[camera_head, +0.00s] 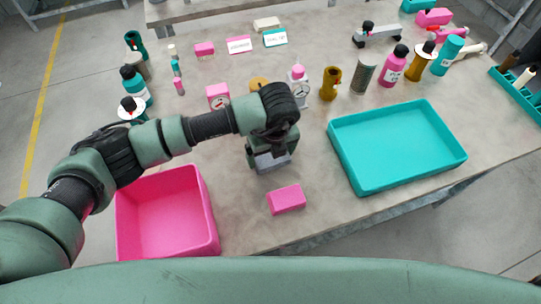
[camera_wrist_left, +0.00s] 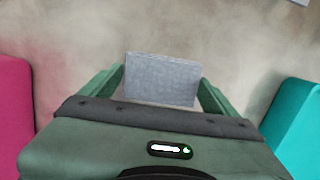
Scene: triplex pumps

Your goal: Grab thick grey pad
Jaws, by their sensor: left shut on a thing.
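The thick grey pad (camera_wrist_left: 161,79) is a pale grey rectangular block between the two green fingers of my left gripper (camera_wrist_left: 160,88) in the left wrist view. In the head view the grey pad (camera_head: 272,161) shows under the left gripper (camera_head: 271,154), low over or on the table. The gripper is shut on it. I cannot tell whether the pad touches the table. My right gripper is not in view.
A pink bin (camera_head: 205,215) stands to the left and a teal tray (camera_head: 345,165) to the right. A pink block (camera_head: 286,199) lies just in front of the gripper. Bottles, such as a magenta one (camera_head: 392,67), stand farther back. Bare table (camera_head: 310,160) lies between gripper and tray.

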